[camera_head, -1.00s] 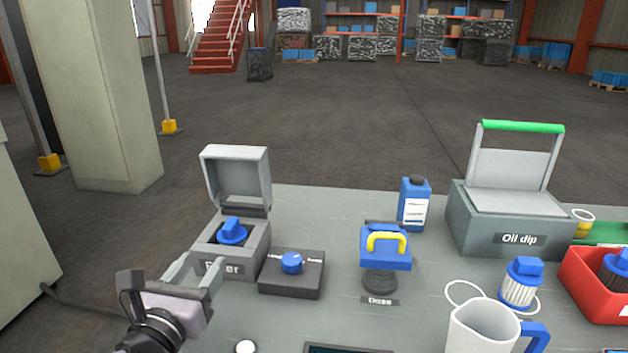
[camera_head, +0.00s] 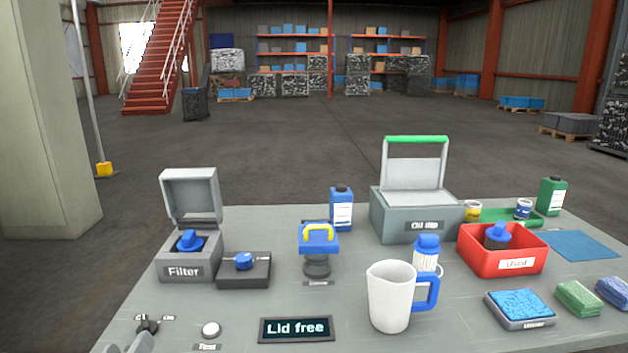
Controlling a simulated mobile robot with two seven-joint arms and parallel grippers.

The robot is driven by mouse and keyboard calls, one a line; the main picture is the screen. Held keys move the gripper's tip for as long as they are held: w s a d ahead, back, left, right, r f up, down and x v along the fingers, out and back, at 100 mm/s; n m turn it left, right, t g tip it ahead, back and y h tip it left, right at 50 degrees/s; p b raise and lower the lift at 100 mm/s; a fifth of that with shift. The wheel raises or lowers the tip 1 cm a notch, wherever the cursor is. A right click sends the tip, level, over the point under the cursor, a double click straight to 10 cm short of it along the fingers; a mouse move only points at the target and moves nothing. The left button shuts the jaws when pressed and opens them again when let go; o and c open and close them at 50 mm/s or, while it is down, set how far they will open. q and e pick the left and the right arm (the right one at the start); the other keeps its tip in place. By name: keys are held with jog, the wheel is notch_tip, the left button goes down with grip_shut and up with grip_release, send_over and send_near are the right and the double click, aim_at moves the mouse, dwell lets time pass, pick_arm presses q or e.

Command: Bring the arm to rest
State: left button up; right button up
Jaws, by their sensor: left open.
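My left gripper (camera_head: 128,346) shows only in part at the bottom left edge of the head view. Its finger tips are open and empty, low over the front left of the table (camera_head: 240,301). It is apart from the grey Filter box (camera_head: 184,270), whose lid stands open with a blue-capped filter (camera_head: 190,241) inside. The rest of the left arm is outside the picture. My right gripper is not in view.
A black box with a blue knob (camera_head: 244,262), a white pitcher (camera_head: 390,297), a red bin (camera_head: 502,252) and the Oil dip box (camera_head: 405,222) stand on the table. A display (camera_head: 296,329) reads "Lid free".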

pick_arm(q)
jog(key=s+d+f+n+g+h, duration=0.1)
jog(key=s+d+f+n+g, duration=0.1)
jog(key=s+f+n+g, duration=0.8)
jog(key=s+d+f+n+g+h, duration=0.1)
jog(key=s+d+f+n+g, duration=0.2)
jog(key=s+f+n, duration=1.05)
jog(key=w+d+n+t+h, duration=0.2)
jog(key=w+d+n+t, duration=0.25)
jog(key=w+t, duration=0.4)
notch_tip(320, 180, up, 15)
jog(key=a+g+p, duration=0.1)
jog(key=a+p, duration=0.1)
jog(key=p, duration=1.5)
jog(key=shift+w+f, duration=0.2)
jog(key=shift+w, duration=0.05)
jog(key=shift+c, duration=0.9)
jog(key=shift+a+f, duration=0.1)
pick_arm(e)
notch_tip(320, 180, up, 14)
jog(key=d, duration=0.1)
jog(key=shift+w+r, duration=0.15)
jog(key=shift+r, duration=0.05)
